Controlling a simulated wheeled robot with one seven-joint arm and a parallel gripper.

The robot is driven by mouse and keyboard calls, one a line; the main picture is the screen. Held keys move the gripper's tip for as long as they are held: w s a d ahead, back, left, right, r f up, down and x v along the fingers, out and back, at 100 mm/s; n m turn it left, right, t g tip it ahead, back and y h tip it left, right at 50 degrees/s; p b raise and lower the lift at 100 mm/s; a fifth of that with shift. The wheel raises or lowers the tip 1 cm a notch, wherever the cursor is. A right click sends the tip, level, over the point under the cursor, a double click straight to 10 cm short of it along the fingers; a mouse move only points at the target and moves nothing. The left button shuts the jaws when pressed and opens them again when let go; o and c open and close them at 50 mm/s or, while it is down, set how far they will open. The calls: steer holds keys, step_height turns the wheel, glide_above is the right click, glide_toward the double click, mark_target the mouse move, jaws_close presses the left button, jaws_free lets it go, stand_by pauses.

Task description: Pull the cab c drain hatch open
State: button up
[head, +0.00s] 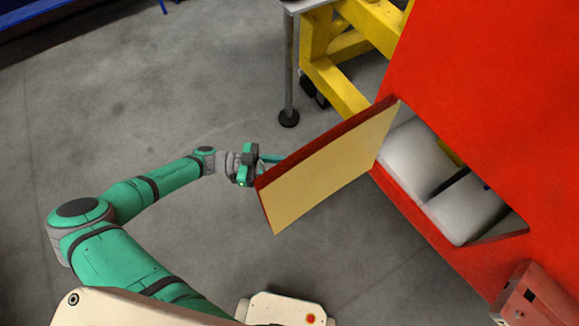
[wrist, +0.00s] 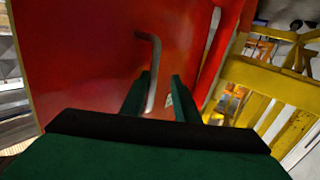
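The drain hatch (head: 330,165) is a flat panel standing swung wide open from the red cab body, its cream inner face towards the head camera. Its red outer face (wrist: 85,60) fills the left of the wrist view. A grey bent bar handle (wrist: 154,70) stands out from that face. My gripper (head: 268,158) is by the hatch's free edge, on the outer side. In the wrist view its two dark green fingers (wrist: 160,95) are apart, with the handle between them, closer to the left finger. Whether they touch the handle is hard to tell.
The opening in the red cab (head: 465,75) shows pale rounded tanks (head: 440,180) inside. A yellow frame (head: 335,85) and a grey table leg (head: 289,70) stand behind the hatch. A red box (head: 535,300) is at lower right. The grey floor (head: 190,80) on the left is clear.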

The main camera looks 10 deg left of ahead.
steer(key=shift+a, duration=0.15)
steer(key=s+a, duration=0.1)
steer(key=a, duration=0.9)
steer(key=shift+s+a+r, duration=0.2)
steer(key=shift+a, duration=0.05)
